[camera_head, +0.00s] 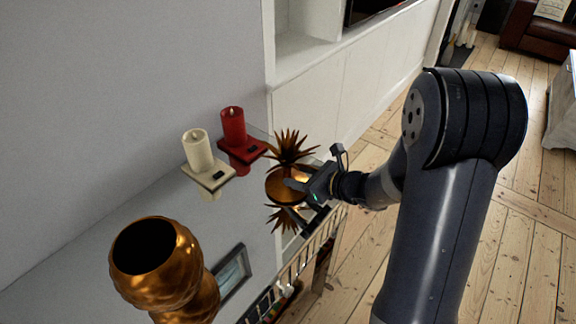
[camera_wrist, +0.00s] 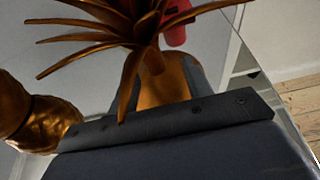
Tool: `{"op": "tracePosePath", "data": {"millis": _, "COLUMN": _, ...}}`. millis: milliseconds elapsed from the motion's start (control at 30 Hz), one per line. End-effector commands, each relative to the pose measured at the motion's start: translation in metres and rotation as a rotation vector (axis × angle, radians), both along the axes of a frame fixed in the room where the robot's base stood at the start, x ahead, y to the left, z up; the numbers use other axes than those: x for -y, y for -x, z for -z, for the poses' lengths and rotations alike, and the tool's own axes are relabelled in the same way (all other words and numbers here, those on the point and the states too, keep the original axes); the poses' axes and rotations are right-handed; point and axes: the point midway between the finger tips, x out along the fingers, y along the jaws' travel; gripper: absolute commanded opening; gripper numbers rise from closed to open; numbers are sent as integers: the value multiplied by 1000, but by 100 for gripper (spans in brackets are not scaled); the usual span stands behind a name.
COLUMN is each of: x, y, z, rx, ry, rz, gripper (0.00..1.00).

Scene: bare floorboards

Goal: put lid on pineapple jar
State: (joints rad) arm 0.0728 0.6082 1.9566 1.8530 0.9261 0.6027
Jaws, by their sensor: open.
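The pineapple jar's round golden body (camera_head: 277,190) stands on the glossy table in the head view. The lid, a crown of spiky bronze leaves (camera_head: 291,150), is upright directly above the body and appears to sit on it; the exact seam is not clear. My gripper (camera_head: 296,186) is open at the right side of the jar, at about the height of its body. In the wrist view the leaves (camera_wrist: 130,45) spread across the top, with golden surface (camera_wrist: 165,88) behind them between the grey fingers. Whether the fingers touch it is unclear.
A cream candle (camera_head: 196,148) and a red candle (camera_head: 233,126) stand on small holders left of the jar. The glossy tabletop (camera_head: 150,205) reflects objects. A white cabinet (camera_head: 345,90) stands behind.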

Motion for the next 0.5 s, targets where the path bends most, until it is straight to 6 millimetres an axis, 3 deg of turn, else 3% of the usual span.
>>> {"op": "tracePosePath", "data": {"millis": 200, "x": -27, "y": -16, "z": 8, "rx": -1, "ry": 1, "rz": -3, "gripper": 48}}
{"op": "tracePosePath", "data": {"millis": 500, "x": -33, "y": -21, "z": 11, "rx": 0, "ry": 0, "rz": 0, "gripper": 48}}
